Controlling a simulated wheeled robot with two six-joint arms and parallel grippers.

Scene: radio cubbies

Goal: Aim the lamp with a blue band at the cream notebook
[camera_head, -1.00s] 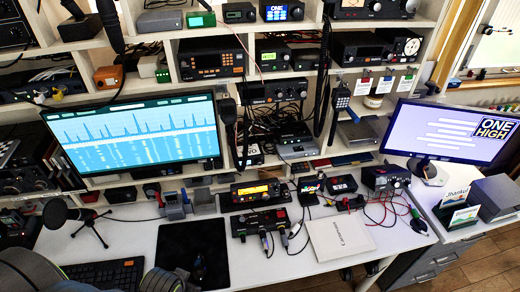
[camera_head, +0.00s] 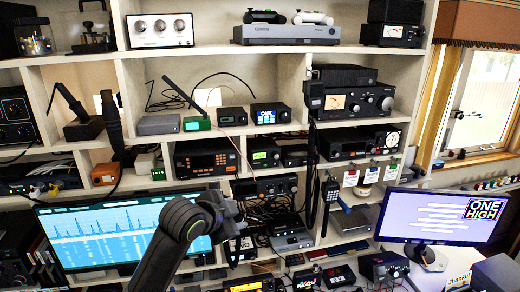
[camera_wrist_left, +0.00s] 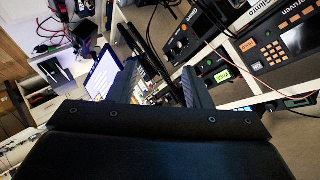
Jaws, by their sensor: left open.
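My left gripper (camera_head: 228,208) is raised in front of the shelves, over the right edge of the large blue monitor. In the left wrist view its two dark fingers (camera_wrist_left: 160,85) stand apart with nothing held between them. I cannot make out a lamp with a blue band for certain in any view now. A black slanted stick on a base (camera_head: 70,104) stands on the left shelf, but no blue band shows on it. The cream notebook is below the head view's lower edge now. My right gripper is not in view.
White cubby shelves (camera_head: 285,140) packed with radios fill the background. A large monitor (camera_head: 80,235) stands at lower left and a smaller one (camera_head: 430,215) at right. A black handheld unit (camera_head: 330,190) and several tags hang near the middle. The window side is clearer.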

